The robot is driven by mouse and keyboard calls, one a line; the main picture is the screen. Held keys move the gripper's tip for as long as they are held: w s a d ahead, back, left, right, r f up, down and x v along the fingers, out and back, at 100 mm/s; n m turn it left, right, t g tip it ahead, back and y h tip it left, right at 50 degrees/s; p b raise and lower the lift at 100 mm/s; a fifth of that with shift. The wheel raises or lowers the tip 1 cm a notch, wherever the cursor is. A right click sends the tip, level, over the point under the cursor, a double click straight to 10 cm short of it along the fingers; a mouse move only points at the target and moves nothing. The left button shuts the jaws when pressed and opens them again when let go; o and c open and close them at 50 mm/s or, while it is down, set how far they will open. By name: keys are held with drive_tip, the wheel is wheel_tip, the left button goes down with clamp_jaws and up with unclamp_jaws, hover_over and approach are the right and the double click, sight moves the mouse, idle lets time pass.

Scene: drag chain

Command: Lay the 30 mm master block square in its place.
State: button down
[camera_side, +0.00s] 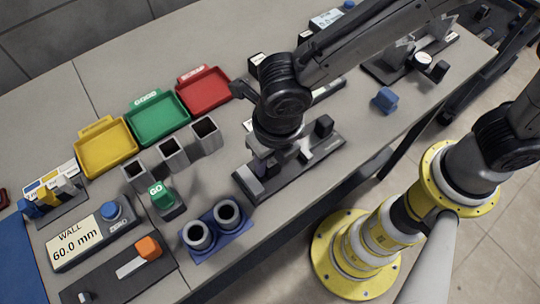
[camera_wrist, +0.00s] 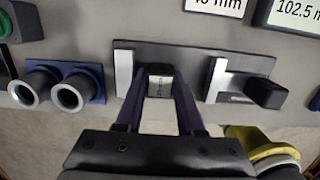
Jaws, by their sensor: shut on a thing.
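My gripper (camera_wrist: 161,92) is shut on a small block (camera_wrist: 160,88) with a light, marked face and a dark edge. I take it for the 30 mm master block, but its marking is too small to read. The block is over the dark measuring fixture (camera_wrist: 195,58), between its pale upright jaw (camera_wrist: 124,74) on the left and the sliding jaw (camera_wrist: 215,80) on the right, apart from both. Whether it touches the base is hidden. In the side view my gripper (camera_side: 279,155) is down at the fixture (camera_side: 250,183), and the arm hides the block.
A blue holder (camera_side: 217,228) with two ring parts stands left of the fixture. Yellow (camera_side: 106,150), green (camera_side: 160,120) and red (camera_side: 205,91) trays lie behind, with several square tubes (camera_side: 172,155) before them. A block rack (camera_side: 55,195) is far left. The fixture's dark knob (camera_wrist: 267,92) sticks out rightward.

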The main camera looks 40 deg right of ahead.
idle(0.3)
drive_tip(key=shift+c, duration=2.2)
unclamp_jaws()
wheel_tip(320, 180, up, 14)
drive_tip(key=s, duration=0.1)
drive_tip(key=shift+s, duration=0.3)
drive_tip(key=shift+f, duration=0.1)
